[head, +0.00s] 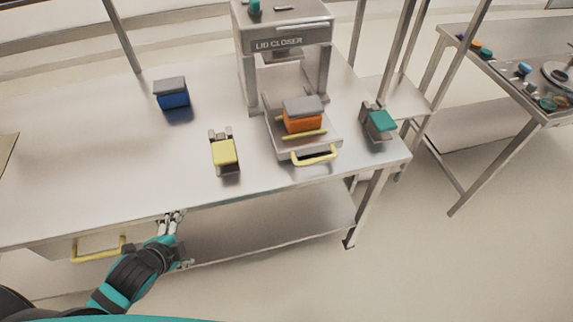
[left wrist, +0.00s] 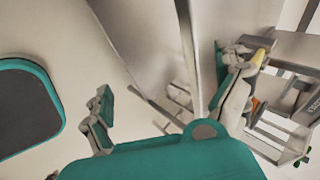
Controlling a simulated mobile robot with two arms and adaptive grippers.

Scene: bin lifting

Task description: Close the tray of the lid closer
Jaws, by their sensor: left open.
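The lid closer (head: 279,43) stands at the back of the metal table. Its tray (head: 326,140) sticks out toward the front and is open, with a yellow handle (head: 314,157) at its front edge. An orange bin with a grey lid (head: 303,118) sits on the tray. My left gripper (head: 172,216) is open and empty near the table's front edge, left of the tray and apart from it. In the left wrist view its fingers (left wrist: 165,75) are spread wide, and the lid closer shows partly at the right. My right gripper is not seen.
A blue bin with a grey lid (head: 172,93) stands at the back left. A yellow-topped object (head: 225,153) stands left of the tray and a teal-topped one (head: 381,121) right of it. A yellow handle (head: 97,250) is below the tabletop. The table's left part is clear.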

